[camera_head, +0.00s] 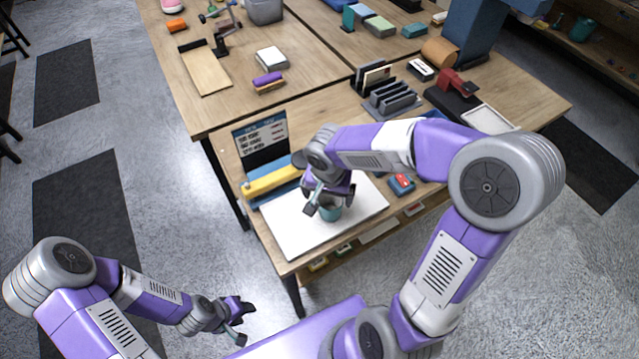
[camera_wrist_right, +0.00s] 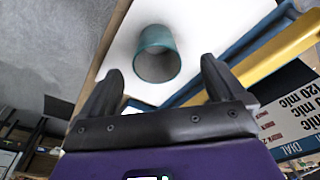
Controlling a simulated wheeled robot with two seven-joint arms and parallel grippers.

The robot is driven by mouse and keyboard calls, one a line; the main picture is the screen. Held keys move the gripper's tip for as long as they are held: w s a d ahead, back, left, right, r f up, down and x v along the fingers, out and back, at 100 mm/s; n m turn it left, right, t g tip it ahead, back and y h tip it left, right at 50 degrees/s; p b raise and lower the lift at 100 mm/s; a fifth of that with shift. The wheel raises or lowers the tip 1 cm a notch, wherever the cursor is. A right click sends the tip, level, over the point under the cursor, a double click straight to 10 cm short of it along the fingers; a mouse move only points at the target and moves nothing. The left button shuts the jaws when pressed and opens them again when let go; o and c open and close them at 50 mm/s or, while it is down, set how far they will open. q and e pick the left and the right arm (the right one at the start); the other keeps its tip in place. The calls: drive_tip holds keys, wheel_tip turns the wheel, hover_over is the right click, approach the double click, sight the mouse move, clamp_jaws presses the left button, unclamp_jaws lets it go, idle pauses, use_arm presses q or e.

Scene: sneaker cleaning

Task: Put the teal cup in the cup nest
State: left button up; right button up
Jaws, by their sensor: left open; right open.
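The teal cup (camera_head: 331,213) stands on a white board (camera_head: 292,236) near the table's front edge. My right gripper (camera_head: 331,203) is over it and partly hides it. In the right wrist view the cup (camera_wrist_right: 157,53) lies ahead of the open fingertips (camera_wrist_right: 160,74), its mouth facing the camera and empty. The fingers are apart from each other, with no grip on the cup. My left gripper (camera_head: 242,322) is open and empty, low at the front, away from the table. I cannot make out which thing is the cup nest.
A yellow bar (camera_head: 272,180) on a blue base and a dark sign (camera_head: 262,140) stand left of the board. A red and blue item (camera_head: 402,184) is to the right. A grey slotted rack (camera_head: 391,101) stands behind. The board's front part is clear.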

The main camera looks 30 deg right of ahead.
sight(331, 203)
drive_tip(key=f, duration=0.2)
drive_tip(key=d+f+b, duration=0.1)
drive_tip(key=f, duration=0.1)
drive_tip(key=w+f+b, duration=0.1)
drive_tip(key=f, duration=0.1)
drive_tip(key=shift+d+f, duration=0.25)
drive_tip(key=shift+f, duration=0.15)
use_arm(q)
drive_tip(key=shift+w+f, duration=0.15)
drive_tip(key=shift+f, duration=0.65)
use_arm(e)
drive_tip(key=shift+r, duration=0.1)
drive_tip(key=c, duration=1.1)
